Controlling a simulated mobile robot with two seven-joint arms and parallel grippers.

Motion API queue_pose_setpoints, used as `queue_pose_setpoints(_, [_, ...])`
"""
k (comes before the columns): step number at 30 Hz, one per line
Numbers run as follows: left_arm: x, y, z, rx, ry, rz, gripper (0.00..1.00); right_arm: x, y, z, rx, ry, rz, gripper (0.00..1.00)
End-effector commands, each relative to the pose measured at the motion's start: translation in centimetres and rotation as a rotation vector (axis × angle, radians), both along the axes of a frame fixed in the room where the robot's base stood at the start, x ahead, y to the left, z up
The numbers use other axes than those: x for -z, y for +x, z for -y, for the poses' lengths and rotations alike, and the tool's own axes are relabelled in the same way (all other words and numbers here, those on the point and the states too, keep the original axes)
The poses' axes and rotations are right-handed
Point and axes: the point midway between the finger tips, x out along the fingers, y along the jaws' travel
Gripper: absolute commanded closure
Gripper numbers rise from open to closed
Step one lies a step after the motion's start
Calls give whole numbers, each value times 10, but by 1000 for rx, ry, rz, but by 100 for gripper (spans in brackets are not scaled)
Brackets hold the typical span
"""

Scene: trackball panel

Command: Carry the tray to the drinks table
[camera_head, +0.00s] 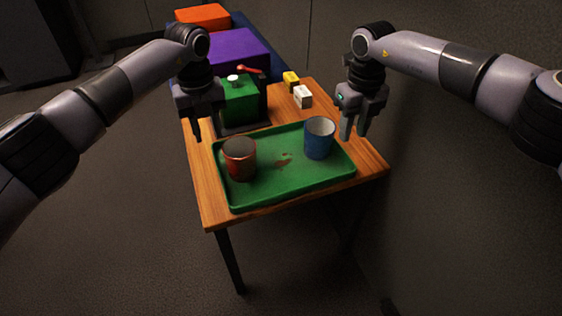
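A green tray (262,189) with a raised rim lies on a wooden table (205,196). A red cup (239,160) stands upright on its left part and a blue cup (319,139) stands upright on its right part. A brownish mark shows on the tray between the cups. My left gripper (207,135) hangs fingers down above the table near the tray's back left corner. My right gripper (353,136) hangs fingers down by the tray's right side, just right of the blue cup. Its fingers are apart, with nothing between them. Neither gripper visibly holds the tray.
Behind the tray stands a green box (238,103) with a white knob and red lever. A yellow block (291,81) and a white block (303,98) lie to its right. Purple (226,53) and orange (203,17) boxes sit farther back. Floor is clear in front.

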Motion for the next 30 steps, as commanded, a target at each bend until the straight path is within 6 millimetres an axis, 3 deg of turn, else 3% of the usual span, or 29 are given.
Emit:
queue_pose_setpoints(14, [7,0,1,2,-3,-1,65,6,0,0,0,0,-1,65])
queue_pose_setpoints(30, [71,0,1,2,-3,-1,65,71,0,0,2,0,-1,65])
